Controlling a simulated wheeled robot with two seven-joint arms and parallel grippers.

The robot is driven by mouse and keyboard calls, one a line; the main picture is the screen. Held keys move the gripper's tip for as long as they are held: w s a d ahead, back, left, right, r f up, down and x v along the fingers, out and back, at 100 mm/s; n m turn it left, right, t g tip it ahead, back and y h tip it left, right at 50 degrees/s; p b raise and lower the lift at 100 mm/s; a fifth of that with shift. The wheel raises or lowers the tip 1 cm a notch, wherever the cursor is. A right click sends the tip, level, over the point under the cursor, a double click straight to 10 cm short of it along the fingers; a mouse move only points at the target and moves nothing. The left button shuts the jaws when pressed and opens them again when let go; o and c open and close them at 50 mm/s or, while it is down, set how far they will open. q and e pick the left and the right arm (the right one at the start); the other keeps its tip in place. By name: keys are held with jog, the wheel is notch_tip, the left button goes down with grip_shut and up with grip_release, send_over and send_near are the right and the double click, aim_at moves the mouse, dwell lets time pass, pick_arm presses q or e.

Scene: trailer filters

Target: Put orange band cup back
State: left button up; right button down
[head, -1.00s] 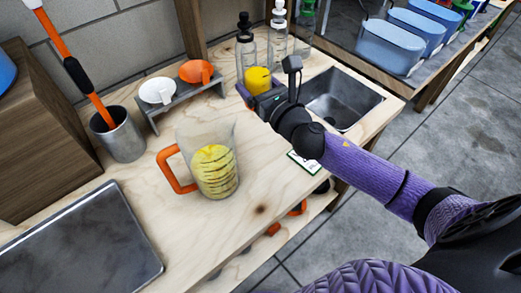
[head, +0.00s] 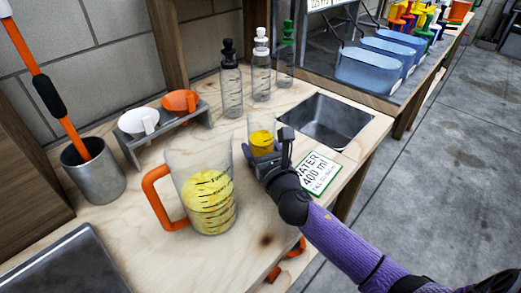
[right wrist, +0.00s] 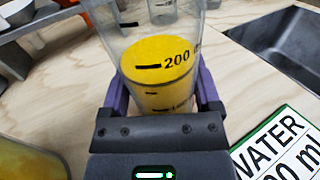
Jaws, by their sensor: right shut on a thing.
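A clear measuring cup (head: 262,136) with orange-yellow contents stands upright in my right gripper (head: 263,152), left of the sink. In the right wrist view the cup (right wrist: 160,72) shows a 200 mark, and the right gripper's fingers (right wrist: 162,98) close on it from both sides. I cannot tell whether its base touches the bench; no separate orange band is clear on it. An orange cup (head: 180,101) and a white cup (head: 138,122) sit in a grey rack (head: 168,135) at the back left. My left gripper is not in view.
A clear pitcher (head: 205,190) with an orange handle and yellow contents stands left of the held cup. Several dropper bottles (head: 231,78) line the back. A sink (head: 322,120) and a WATER card (head: 318,173) are at right. Bare bench lies between bottles and rack.

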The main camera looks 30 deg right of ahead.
jog(key=shift+f, duration=0.1)
jog(key=shift+c, duration=1)
grip_release()
jog(key=shift+o, duration=1)
jog(key=shift+r, duration=0.2)
jog(key=s, duration=0.3)
jog(key=s+a+p, duration=0.1)
jog(key=s, duration=0.7)
jog(key=shift+s+a, duration=0.1)
jog(key=shift+a, duration=0.05)
jog(key=shift+s, duration=0.3)
